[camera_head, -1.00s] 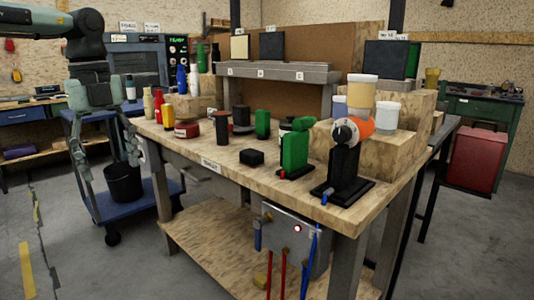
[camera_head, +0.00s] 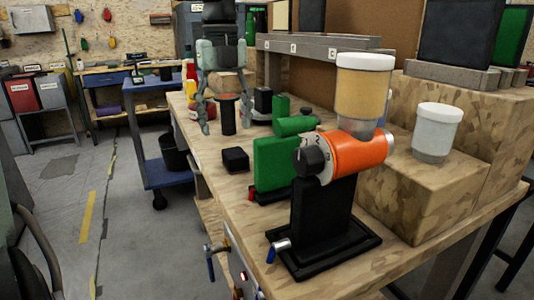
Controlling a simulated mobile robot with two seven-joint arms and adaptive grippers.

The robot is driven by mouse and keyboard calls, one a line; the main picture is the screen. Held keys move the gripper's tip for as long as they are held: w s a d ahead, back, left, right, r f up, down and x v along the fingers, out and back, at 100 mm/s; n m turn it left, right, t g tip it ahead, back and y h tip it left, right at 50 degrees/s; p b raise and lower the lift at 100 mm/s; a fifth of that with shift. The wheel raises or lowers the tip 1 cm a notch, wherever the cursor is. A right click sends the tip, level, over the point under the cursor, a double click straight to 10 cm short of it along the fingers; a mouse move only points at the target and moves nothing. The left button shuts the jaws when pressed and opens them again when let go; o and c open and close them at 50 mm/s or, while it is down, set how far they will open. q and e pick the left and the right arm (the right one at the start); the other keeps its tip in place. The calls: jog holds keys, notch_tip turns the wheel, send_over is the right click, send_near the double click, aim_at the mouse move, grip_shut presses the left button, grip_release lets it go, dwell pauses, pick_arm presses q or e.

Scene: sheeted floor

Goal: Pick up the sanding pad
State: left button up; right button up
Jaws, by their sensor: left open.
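No object is clearly labelled as the sanding pad. A small black block (camera_head: 235,160) lies flat near the workbench's left edge and may be it; its surface texture is too small to tell. My left gripper (camera_head: 227,128) is open and points down over the bench, beyond the black block in the picture. Its two fingers appear on either side of a dark upright post with an orange-brown top (camera_head: 228,115); I cannot tell whether they touch it. Nothing is seen held. My right gripper is out of view.
An orange and black tool on a black stand (camera_head: 325,220) and a green tool (camera_head: 280,160) stand at the near side of the workbench (camera_head: 385,255). A blue cart (camera_head: 165,170) is left of the bench.

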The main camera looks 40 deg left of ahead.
aim_at(235, 152)
pick_arm(q)
jog(key=shift+w+d+f, duration=0.1)
jog(key=shift+w+d, duration=0.05)
jog(key=shift+w, duration=0.15)
jog(key=shift+f, duration=1.2)
jog(key=f, duration=0.5)
jog(key=shift+w+d+f, duration=0.1)
jog(key=shift+w+d, duration=0.1)
jog(key=shift+d, duration=0.2)
jog(key=c, duration=1.3)
